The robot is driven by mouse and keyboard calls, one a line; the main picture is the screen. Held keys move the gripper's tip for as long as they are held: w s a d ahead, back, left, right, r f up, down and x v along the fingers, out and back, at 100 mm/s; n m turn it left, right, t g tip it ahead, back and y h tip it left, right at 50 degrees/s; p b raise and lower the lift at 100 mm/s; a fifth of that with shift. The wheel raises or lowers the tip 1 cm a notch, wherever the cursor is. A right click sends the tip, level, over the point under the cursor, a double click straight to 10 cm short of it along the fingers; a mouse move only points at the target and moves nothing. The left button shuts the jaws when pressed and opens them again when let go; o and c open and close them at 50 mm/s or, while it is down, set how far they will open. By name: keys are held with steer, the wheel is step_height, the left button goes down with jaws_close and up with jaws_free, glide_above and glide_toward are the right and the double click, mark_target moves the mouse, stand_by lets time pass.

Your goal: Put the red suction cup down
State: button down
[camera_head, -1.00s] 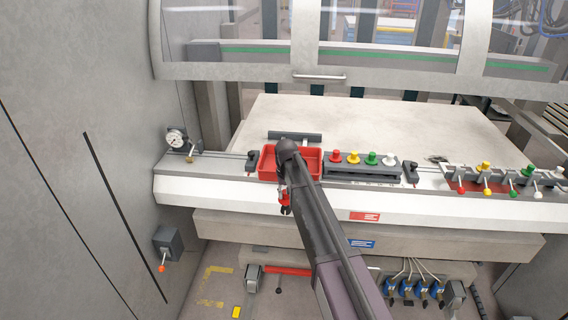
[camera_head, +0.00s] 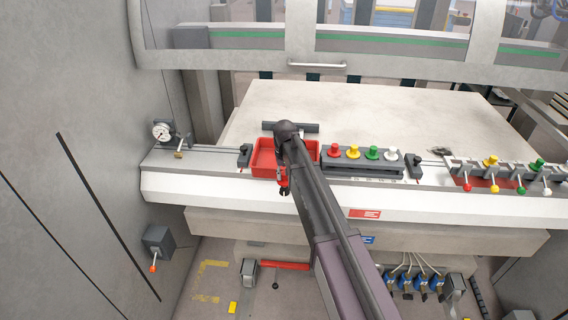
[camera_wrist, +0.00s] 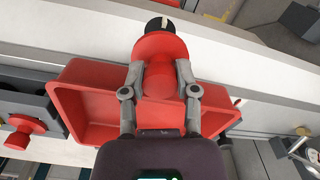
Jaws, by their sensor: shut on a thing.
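The red suction cup (camera_wrist: 158,48), with a black end piece, is held between the fingers of my gripper (camera_wrist: 158,82) in the wrist view. My gripper is shut on its red body. The held cup lies across the side of a red tray (camera_wrist: 82,98), and its black end reaches past the tray's rim. In the head view the tray (camera_head: 262,158) sits on the machine's front ledge. My arm hides part of the tray there, and the cup (camera_head: 283,183) shows small at its front side. I cannot tell whether the cup touches the tray.
A dark rack (camera_head: 362,168) right of the tray holds red, yellow, green and white cups. Farther right stand several coloured-knob levers (camera_head: 492,178). A dial gauge (camera_head: 162,131) is at the left. The pale table (camera_head: 400,112) behind is mostly clear.

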steer(key=shift+s+a+r, duration=0.15)
steer(key=shift+a+r, duration=0.05)
steer(key=shift+a, duration=0.05)
